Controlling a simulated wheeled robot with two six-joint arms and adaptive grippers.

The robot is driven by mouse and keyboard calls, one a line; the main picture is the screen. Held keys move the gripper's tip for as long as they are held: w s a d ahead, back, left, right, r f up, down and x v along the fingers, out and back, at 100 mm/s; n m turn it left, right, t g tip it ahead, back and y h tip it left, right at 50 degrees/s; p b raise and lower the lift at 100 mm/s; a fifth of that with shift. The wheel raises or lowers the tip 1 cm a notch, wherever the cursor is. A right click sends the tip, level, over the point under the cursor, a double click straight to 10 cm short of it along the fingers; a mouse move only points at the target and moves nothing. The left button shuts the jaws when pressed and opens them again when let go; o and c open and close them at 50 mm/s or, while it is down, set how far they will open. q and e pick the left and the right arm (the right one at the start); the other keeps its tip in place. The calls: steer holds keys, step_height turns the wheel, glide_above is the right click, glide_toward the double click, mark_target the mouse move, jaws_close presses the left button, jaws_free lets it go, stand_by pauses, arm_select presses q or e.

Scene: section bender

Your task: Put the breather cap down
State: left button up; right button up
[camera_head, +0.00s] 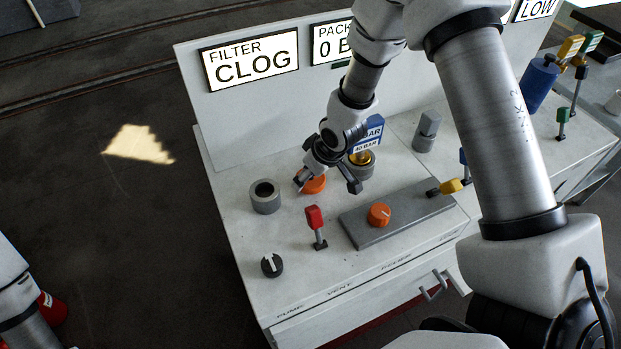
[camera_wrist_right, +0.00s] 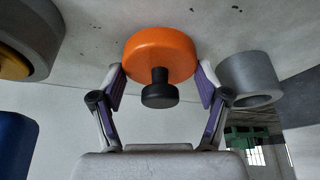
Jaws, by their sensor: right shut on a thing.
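The breather cap (camera_head: 314,185) is an orange disc, and in the right wrist view (camera_wrist_right: 160,52) it shows a short black stem pointing toward the camera. My right gripper (camera_head: 328,184) is shut on it, with one finger on each side of its rim in the right wrist view (camera_wrist_right: 160,88). The cap is over the light bench top, right of an open grey cylindrical neck (camera_head: 265,196). I cannot tell whether it touches the bench. The neck also shows in the right wrist view (camera_wrist_right: 251,80), beside the cap. My left gripper is out of view.
A red lever (camera_head: 316,222) and a black knob (camera_head: 271,265) stand in front. A grey plate (camera_head: 365,232) carries an orange knob (camera_head: 379,214). A grey fitting with a brass top (camera_head: 362,160) is close behind my gripper. Bare bench lies around the neck.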

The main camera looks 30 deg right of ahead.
mark_target(318, 183)
steer(key=shift+w+d+f, duration=0.1)
steer(key=shift+f, duration=0.3)
steer(key=o, duration=1.2)
steer(key=shift+c, duration=0.2)
steer(key=shift+r, duration=0.45)
steer(key=v, duration=0.6)
steer(key=shift+b, duration=0.35)
steer(key=p+v, duration=0.4)
steer(key=v, duration=0.1)
steer(key=shift+s+r+p, duration=0.25)
steer(key=shift+p, duration=0.05)
